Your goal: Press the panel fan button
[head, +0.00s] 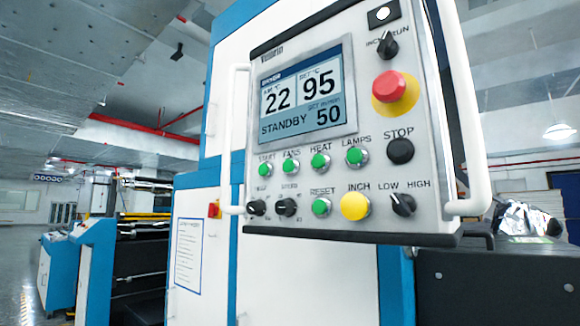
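The control panel (340,225) fills the centre and right of the head view, tilted a little. Its green FANS button (290,167) is second from the left in the upper button row, under the label FANS. The green START button (265,170) is to its left, and the green HEAT button (320,161) and LAMPS button (356,157) are to its right. The screen (302,95) reads 22, 95, STANDBY and 50. Neither of my grippers shows in the head view, and nothing covers the FANS button.
A red emergency stop (391,87) on a yellow base and a black STOP button (400,150) are on the panel's right. White handles flank the panel, left (236,140) and right (463,110). A yellow INCH button (355,206) and black knobs are below. Blue-white machine body stands behind.

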